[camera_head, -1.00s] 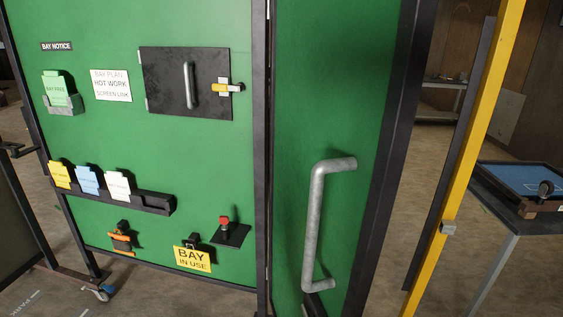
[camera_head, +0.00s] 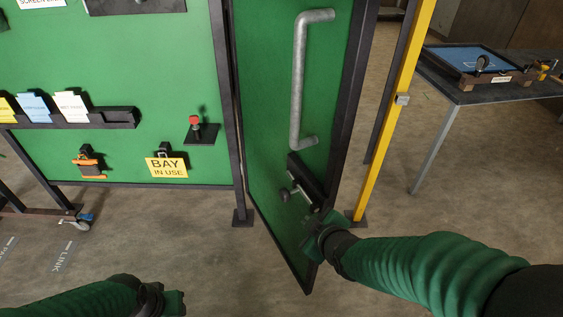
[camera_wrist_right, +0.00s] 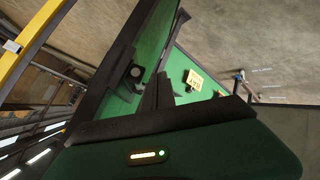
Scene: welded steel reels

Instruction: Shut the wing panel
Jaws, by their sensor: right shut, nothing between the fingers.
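The wing panel (camera_head: 265,110) is a green sheet in a dark frame, standing ajar to the right of the fixed green screen. It carries a long grey bar handle (camera_head: 297,85), and a dark latch with a round knob (camera_head: 287,195) low down. My right gripper (camera_head: 316,226) is shut and empty at the panel's lower free edge, below the handle; I cannot tell if it touches. In the right wrist view the dark fingers (camera_wrist_right: 157,92) lie beside the panel (camera_wrist_right: 150,40). My left gripper (camera_head: 172,301) is low at the left, its fingers unclear, away from the panel.
A yellow post (camera_head: 400,90) with a small grey block stands right of the panel, with a gap between. A table (camera_head: 470,95) with a blue tray is further right. The fixed screen (camera_head: 120,70) holds cards and a "BAY IN USE" sign (camera_head: 167,167).

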